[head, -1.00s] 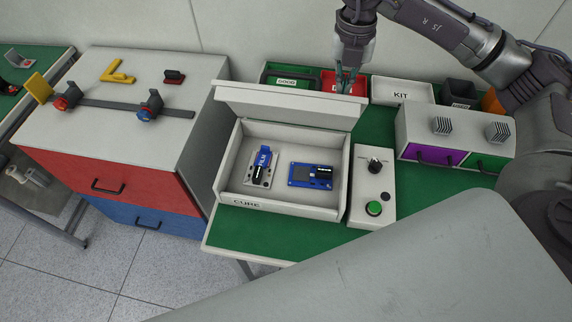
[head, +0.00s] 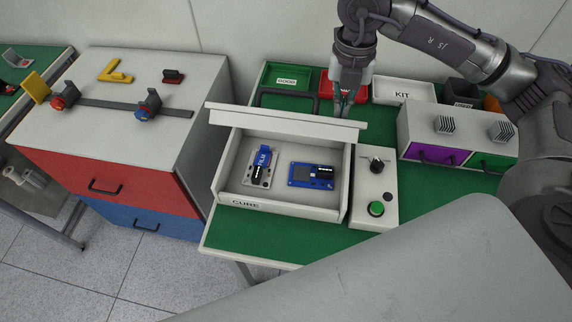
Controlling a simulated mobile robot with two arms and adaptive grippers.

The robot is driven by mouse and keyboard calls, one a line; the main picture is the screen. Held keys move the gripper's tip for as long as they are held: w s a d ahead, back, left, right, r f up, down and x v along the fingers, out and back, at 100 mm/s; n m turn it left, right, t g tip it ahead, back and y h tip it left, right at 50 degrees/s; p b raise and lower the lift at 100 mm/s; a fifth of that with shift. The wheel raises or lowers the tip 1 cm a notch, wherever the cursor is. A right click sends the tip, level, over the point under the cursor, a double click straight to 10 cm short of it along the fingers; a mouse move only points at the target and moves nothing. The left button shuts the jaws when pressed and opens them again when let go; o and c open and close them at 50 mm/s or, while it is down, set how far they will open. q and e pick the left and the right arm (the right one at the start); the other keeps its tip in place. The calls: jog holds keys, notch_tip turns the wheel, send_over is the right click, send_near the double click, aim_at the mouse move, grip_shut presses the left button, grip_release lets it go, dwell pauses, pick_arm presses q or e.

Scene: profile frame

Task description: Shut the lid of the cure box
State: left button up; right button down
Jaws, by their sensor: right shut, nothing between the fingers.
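The cure box (head: 240,204) is a light grey open-topped box marked CURE on the green bench. Its lid (head: 290,121) is raised and tilted forward over the back part of the box, partly closed. A board with a blue part marked FILM (head: 262,160) and a blue circuit board (head: 301,174) lie inside. My right gripper (head: 344,107) is shut and empty, pointing down just behind the lid's right end. Its tips are close to the lid; I cannot tell whether they touch. My left gripper is not in view.
A control box with a green button (head: 376,209) stands right of the cure box. Behind are a green bin (head: 285,78), a red bin (head: 327,80) and a KIT bin (head: 404,90). A drawer unit (head: 455,136) stands at right. Bare green bench lies in front.

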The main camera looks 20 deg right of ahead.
aim_at(340, 126)
jog(key=shift+f, duration=0.1)
jog(key=shift+s+a+f+b, duration=0.35)
jog(key=shift+s+f+b, duration=0.25)
jog(key=shift+f, duration=0.05)
jog(key=shift+s+a+f+b, duration=0.35)
jog(key=shift+s+f+b, duration=0.2)
jog(key=shift+f+b, duration=0.05)
jog(key=shift+s+a+f, duration=0.25)
jog(key=shift+s, duration=0.15)
jog(key=f+b, duration=0.1)
jog(key=s+a+f+b, duration=0.1)
jog(key=s+f+b, duration=0.1)
jog(key=shift+s+a+f+b, duration=0.2)
jog(key=shift+a+f+b, duration=0.05)
jog(key=shift+f+b, duration=0.1)
